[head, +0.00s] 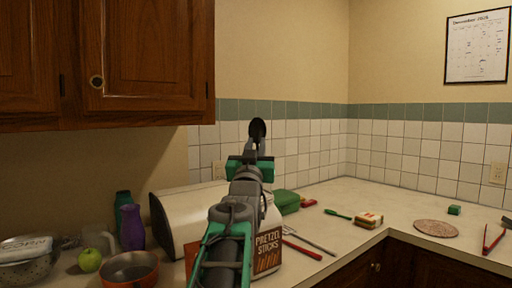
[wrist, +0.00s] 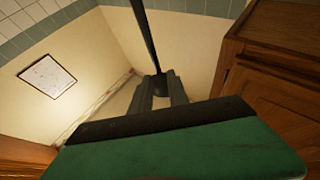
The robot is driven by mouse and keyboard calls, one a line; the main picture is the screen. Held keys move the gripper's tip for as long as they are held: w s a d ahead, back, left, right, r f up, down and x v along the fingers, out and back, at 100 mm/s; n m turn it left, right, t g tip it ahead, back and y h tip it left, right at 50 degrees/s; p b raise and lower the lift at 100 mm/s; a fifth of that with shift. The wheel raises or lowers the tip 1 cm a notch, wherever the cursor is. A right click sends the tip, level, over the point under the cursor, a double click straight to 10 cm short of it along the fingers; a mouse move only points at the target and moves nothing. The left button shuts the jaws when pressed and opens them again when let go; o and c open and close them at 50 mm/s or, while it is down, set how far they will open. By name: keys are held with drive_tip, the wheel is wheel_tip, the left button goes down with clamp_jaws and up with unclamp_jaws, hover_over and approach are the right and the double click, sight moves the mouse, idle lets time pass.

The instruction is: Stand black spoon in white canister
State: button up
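The black spoon (head: 257,130) is held up in the air above the counter, its dark oval bowl upward against the wall tiles. My gripper (head: 254,152) is shut on it. In the wrist view the spoon's dark shaft (wrist: 144,35) runs up from between the fingertips of my gripper (wrist: 160,88). A pale rounded surface (head: 271,216) shows just right of my arm, behind the pretzel box. It may be the white canister, but my arm hides most of it and I cannot tell. No canister shows in the wrist view.
A white bread box (head: 185,217) with a dark end stands left of my arm. A pretzel sticks box (head: 267,252) is at the front edge, a green container (head: 286,202) behind. A copper pot (head: 130,268), apple (head: 89,260) and purple bottle (head: 131,228) crowd the left. Upper cabinets (head: 140,60) overhang there.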

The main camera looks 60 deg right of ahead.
drive_tip(key=o, duration=0.3)
drive_tip(key=shift+o, duration=0.2)
drive_tip(key=b+v, duration=0.1)
drive_tip(key=v, duration=0.6)
drive_tip(key=shift+a+f, duration=0.2)
drive_tip(key=shift+a, duration=0.15)
drive_tip(key=shift+s, duration=0.1)
